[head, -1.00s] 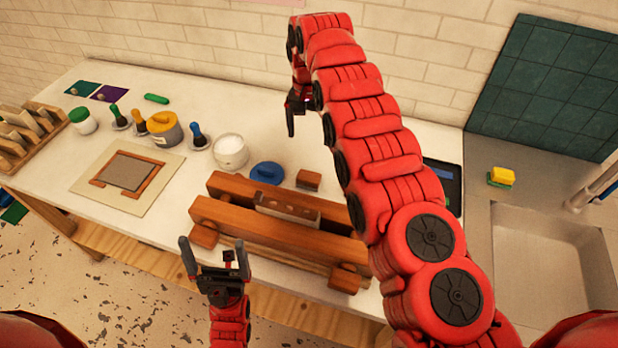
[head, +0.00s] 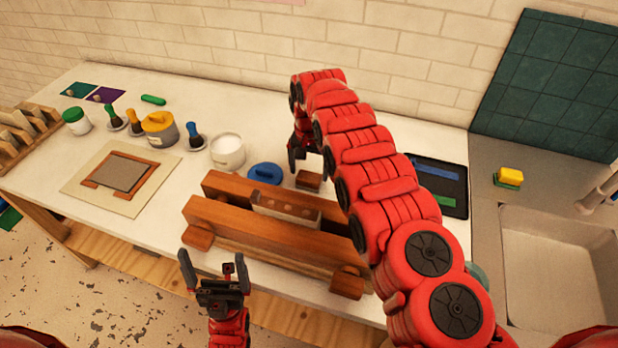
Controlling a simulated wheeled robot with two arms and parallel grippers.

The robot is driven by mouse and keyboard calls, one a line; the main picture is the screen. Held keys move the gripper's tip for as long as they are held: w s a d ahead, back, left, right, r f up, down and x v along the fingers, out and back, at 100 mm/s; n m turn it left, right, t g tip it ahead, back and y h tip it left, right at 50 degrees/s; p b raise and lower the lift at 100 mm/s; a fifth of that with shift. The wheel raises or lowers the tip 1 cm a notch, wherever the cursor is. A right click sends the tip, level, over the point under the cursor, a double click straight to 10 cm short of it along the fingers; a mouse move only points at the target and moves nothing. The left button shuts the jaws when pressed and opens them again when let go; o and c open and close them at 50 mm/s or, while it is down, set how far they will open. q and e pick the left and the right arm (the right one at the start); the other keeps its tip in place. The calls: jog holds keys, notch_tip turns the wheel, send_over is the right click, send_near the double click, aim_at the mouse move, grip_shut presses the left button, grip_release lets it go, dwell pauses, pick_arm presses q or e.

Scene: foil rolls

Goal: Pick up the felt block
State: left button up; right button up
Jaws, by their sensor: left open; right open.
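The felt block (head: 308,180) appears to be the small brown block on the white table, just behind the wooden press and to the right of the blue lid. My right gripper (head: 296,162) points down just behind and above it, apart from it as far as I can see. Its jaws are open, seen edge-on and partly hidden by my red arm. My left gripper (head: 214,270) is open and empty, in front of the table edge and well away from the block.
The wooden press (head: 235,215), with a pale bar between its beams, stands in front of the block. The blue lid (head: 265,173) and a white tub (head: 228,152) are close on the left. A dark tablet (head: 440,185) lies right, before the sink (head: 560,255).

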aim_at(309, 176)
notch_tip(309, 176, down, 3)
jog(key=shift+s+f+b, duration=0.1)
jog(key=shift+f+b, duration=0.05)
jog(key=shift+b, duration=0.4)
jog(key=c, duration=1.1)
jog(key=shift+c, duration=0.3)
jog(key=shift+r+p, duration=0.35)
jog(key=shift+r, duration=0.25)
notch_tip(309, 176, up, 2)
jog(key=shift+p, duration=0.65)
notch_tip(309, 176, up, 6)
jog(key=b, duration=0.3)
jog(key=shift+r, duration=0.5)
